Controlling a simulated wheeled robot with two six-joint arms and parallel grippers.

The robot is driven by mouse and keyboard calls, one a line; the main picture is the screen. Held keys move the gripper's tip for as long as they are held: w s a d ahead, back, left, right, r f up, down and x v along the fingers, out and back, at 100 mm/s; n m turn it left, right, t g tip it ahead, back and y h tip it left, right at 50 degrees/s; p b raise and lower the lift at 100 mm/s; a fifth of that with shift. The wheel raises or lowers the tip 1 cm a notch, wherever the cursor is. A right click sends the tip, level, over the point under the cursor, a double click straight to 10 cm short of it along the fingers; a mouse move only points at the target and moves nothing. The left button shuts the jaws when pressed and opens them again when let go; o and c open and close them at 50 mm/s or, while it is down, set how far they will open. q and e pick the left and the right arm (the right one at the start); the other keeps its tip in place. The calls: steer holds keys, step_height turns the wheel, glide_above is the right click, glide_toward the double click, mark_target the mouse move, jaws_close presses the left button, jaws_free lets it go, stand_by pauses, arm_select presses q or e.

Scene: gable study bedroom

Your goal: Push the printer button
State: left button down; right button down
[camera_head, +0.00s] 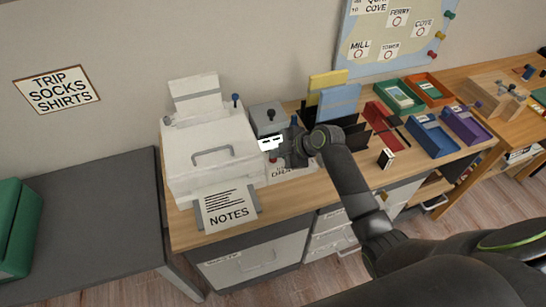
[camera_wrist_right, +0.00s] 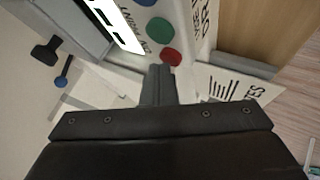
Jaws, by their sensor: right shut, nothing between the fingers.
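The white printer (camera_head: 210,150) stands on the desk, with paper at its top and a NOTES sheet (camera_head: 226,208) at its front. To its right is a grey unit (camera_head: 268,116) with a dark knob on top. In the wrist view a white panel beside a lit display (camera_wrist_right: 112,22) carries a blue button (camera_wrist_right: 145,2), a green button (camera_wrist_right: 160,31) and a red button (camera_wrist_right: 171,57). My right gripper (camera_head: 284,148) is shut and empty over this panel. Its fingertips (camera_wrist_right: 158,72) appear just short of the red button; contact cannot be told. My left gripper is not in view.
Right of my gripper stand a dark file rack (camera_head: 352,132) with folders and several coloured trays, including a purple one (camera_head: 465,125). A small dark box (camera_head: 386,158) lies near the desk front. A grey table (camera_head: 90,220) is at left.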

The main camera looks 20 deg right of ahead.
mark_target(277, 161)
steer(key=shift+r+p, duration=0.4)
steer(key=shift+r, duration=0.3)
step_height(277, 161, up, 5)
steer(key=p, duration=0.4)
stand_by(0.6)
